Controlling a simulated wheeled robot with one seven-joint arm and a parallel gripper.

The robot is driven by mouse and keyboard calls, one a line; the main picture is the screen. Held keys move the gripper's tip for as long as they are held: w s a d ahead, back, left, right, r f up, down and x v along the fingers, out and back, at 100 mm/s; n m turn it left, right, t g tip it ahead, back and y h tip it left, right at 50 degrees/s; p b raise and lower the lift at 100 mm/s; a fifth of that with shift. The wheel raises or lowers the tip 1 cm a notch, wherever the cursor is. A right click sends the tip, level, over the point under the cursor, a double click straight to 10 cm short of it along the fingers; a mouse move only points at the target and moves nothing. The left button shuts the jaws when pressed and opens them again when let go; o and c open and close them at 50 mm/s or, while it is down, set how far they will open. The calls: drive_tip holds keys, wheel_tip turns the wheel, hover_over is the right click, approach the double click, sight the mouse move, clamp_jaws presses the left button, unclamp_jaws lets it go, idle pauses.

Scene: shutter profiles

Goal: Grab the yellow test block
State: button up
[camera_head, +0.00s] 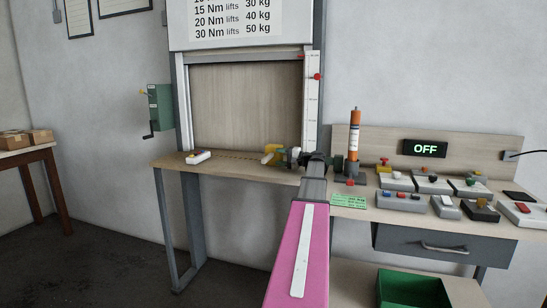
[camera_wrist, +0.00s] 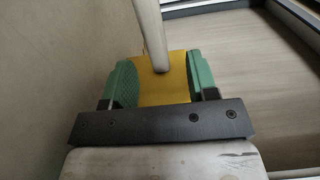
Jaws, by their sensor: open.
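The yellow test block (camera_wrist: 178,88) lies between the two green finger pads of my gripper (camera_wrist: 158,62) in the wrist view. The pads stand apart, one on each side of it; I cannot tell whether either touches it. A pale rod (camera_wrist: 151,30) comes down from the top of the wrist view and ends over the yellow face. In the head view the yellow block (camera_head: 273,149) is small, at the right part of the bench under the shutter frame. My gripper (camera_head: 270,157) is at it there, and details are too small to tell.
A small white box with coloured parts (camera_head: 198,157) sits on the left of the bench (camera_head: 180,169). An orange upright cylinder (camera_head: 354,130) and several control boxes (camera_head: 400,200) stand to the right. A green crank box (camera_head: 160,108) is on the left wall. The bench middle is mostly clear.

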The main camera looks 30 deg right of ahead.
sight(272, 156)
drive_tip(key=shift+x, duration=2.6)
drive_tip(key=shift+f, duration=0.15)
clamp_jaws()
